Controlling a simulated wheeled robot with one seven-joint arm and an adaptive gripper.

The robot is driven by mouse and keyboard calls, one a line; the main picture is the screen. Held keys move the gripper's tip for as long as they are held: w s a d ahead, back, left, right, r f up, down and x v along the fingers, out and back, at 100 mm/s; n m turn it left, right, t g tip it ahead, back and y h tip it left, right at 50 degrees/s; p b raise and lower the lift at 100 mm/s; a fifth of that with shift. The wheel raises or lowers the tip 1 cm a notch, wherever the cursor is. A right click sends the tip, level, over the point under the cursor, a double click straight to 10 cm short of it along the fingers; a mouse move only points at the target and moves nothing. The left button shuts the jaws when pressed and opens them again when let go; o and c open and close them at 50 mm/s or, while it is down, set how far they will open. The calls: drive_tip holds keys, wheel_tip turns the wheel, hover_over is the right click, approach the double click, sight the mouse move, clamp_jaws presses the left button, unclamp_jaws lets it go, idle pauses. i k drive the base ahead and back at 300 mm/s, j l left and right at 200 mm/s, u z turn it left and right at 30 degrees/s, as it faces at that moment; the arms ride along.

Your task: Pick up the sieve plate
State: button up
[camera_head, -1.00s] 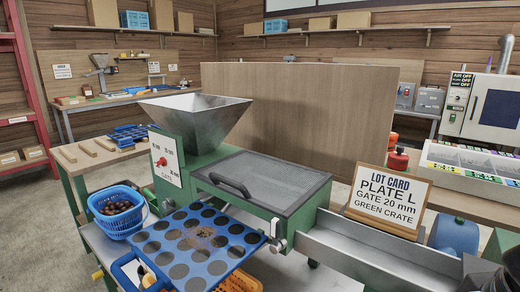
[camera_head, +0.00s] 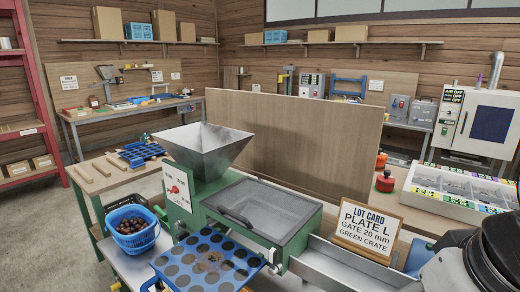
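A blue sieve plate (camera_head: 208,258) with large round holes sits at the front of the green sorting machine (camera_head: 265,222), low in the head view. A lot card (camera_head: 367,222) reads "PLATE L, GATE 20 mm, GREEN CRATE". Part of my arm shows at the lower right; my gripper's fingers are not in view.
A blue basket of chestnuts (camera_head: 131,230) stands left of the machine. A metal hopper (camera_head: 203,147) rises above it, with a tall wooden panel (camera_head: 295,135) behind. A metal chute (camera_head: 345,268) runs to the lower right. Open floor shows at left.

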sight(207, 261)
drive_tip(key=j+u, duration=0.35)
drive_tip(key=i+j+u, duration=0.1)
drive_tip(key=j+u, duration=0.25)
drive_tip(key=i+j+u, duration=0.1)
drive_tip(key=j+u, duration=0.25)
